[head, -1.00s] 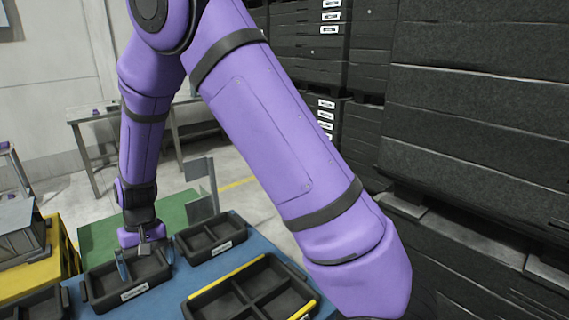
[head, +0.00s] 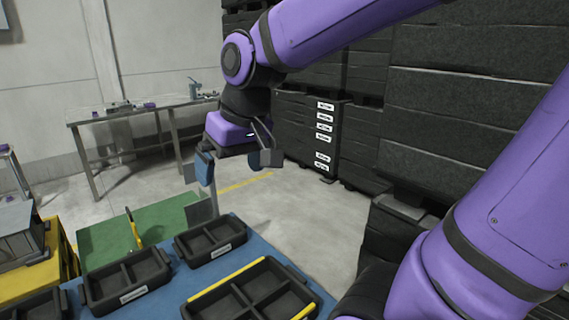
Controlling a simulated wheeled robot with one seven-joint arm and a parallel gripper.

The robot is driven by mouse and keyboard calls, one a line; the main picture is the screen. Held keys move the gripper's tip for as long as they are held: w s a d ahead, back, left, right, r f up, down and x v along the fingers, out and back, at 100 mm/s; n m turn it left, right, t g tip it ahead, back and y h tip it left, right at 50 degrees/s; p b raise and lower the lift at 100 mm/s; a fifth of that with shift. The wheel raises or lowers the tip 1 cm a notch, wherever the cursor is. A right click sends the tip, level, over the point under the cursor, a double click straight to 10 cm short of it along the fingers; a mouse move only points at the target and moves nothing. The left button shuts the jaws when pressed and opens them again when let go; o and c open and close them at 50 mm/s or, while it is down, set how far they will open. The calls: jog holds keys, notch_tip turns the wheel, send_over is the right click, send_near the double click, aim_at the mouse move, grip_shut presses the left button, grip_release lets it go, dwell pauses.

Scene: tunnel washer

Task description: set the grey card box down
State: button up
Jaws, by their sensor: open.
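I cannot make out a grey card box for certain in the head view. My gripper (head: 236,163) hangs in the air above and beyond the trays, with its two fingers spread apart. Nothing shows between the fingers. The two-part black tray at the left (head: 128,284) and the smaller two-part black tray (head: 210,240) stand on the blue surface (head: 165,305) and look empty. The larger four-part black tray with yellow edge strips (head: 250,293) stands in front of them and also looks empty.
A grey upright plate (head: 207,208) stands behind the smaller tray. A yellow upright piece (head: 133,229) is near the green mat (head: 105,243). A grey object (head: 18,232) sits on a yellow stand at left. Tall black stacks (head: 470,110) fill the right. A workbench (head: 140,115) is behind.

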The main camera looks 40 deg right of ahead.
jog(key=s+d+r+t+h, duration=0.1)
jog(key=s+d+r, duration=0.1)
jog(key=s, duration=0.7)
jog(key=shift+s+d+t, duration=0.2)
jog(key=shift+d+t, duration=0.2)
jog(key=shift+d, duration=0.4)
